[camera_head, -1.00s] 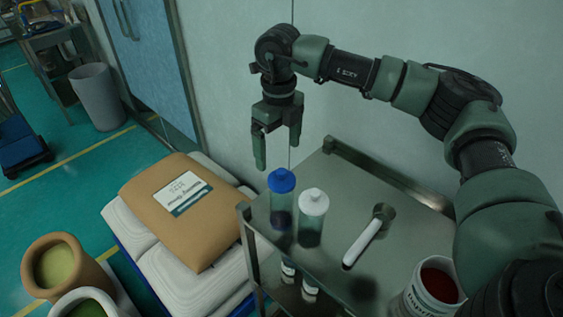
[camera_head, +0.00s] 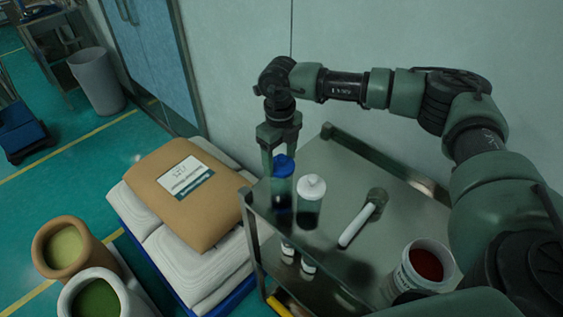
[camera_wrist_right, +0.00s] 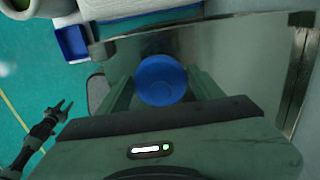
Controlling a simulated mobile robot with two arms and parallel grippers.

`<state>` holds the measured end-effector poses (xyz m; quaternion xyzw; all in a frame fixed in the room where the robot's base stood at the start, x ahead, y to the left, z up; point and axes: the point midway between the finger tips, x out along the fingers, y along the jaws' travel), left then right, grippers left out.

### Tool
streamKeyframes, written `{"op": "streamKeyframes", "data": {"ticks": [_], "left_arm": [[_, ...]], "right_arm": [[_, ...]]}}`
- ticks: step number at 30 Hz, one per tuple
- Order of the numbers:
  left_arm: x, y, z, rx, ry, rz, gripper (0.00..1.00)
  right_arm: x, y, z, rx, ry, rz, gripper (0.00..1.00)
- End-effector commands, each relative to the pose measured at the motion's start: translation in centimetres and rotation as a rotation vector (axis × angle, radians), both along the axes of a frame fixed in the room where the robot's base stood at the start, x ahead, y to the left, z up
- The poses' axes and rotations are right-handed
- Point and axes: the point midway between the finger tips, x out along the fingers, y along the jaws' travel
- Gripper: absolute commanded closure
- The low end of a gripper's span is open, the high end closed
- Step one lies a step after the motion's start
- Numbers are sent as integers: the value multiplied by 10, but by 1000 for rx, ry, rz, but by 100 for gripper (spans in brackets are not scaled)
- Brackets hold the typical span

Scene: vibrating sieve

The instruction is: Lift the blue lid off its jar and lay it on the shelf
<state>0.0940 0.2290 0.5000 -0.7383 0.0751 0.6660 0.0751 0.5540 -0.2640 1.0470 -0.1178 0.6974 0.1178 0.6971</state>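The blue lid (camera_head: 283,166) sits on its jar (camera_head: 281,200) near the left edge of the steel shelf (camera_head: 335,168). My right gripper (camera_head: 281,153) is lowered from above, with its fingers at the lid's height. A dark gripper with spread prongs, which looks like my left gripper (camera_wrist_right: 60,108), shows small at the wrist view's lower left. It is out of the head view.
A white-lidded jar (camera_head: 312,187) stands close to the right of the blue-lidded one. A white-handled tool (camera_head: 358,224) and a tub with red contents (camera_head: 427,265) are on the shelf too. Bare shelf lies behind the jars. A brown sack (camera_head: 190,205) is to the left.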

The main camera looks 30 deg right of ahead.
Motion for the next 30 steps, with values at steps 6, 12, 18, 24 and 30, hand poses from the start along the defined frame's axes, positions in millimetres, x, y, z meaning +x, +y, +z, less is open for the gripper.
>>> {"op": "streamKeyframes", "data": {"ticks": [6, 12, 18, 24, 30], "left_arm": [[-11, 3, -1, 4, 15, -1, 64], [-10, 6, -1, 9, 16, -2, 64], [-9, 7, -7, 9, 15, -2, 64], [-8, 7, -21, 9, 12, -2, 64], [-7, 7, -37, 9, 10, -2, 64]], "right_arm": [[0, 0, 0, 0, 0, 0, 73], [0, 0, 1, 0, -1, 0, 73], [1, 0, 15, 2, -3, 0, 73], [1, 1, 51, 2, -6, 0, 73], [1, 1, 104, 2, -7, 0, 73]]}}
